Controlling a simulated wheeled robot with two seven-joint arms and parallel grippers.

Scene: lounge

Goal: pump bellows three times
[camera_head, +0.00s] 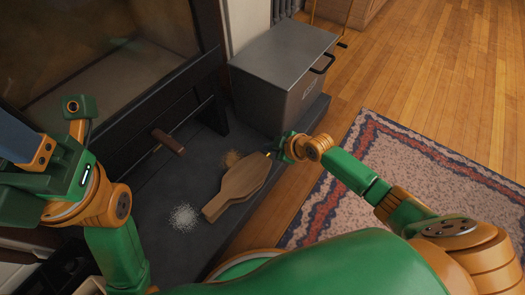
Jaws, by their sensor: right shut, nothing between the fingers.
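The wooden bellows (241,184) lie flat on the dark hearth slab, with a paddle-shaped board on top. Their handle end points to the lower left and their narrow end to the upper right. My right gripper (279,149) is shut and empty at the narrow end; whether it touches the bellows is unclear. My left gripper (62,165) is raised at the left, in front of the fireplace and away from the bellows. Its fingertips cannot be made out.
A fireplace (110,62) with a glass front and a wooden-handled lever (167,142) stands behind. A grey lidded box (283,65) is at the back. A patterned rug (430,170) covers the right floor.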

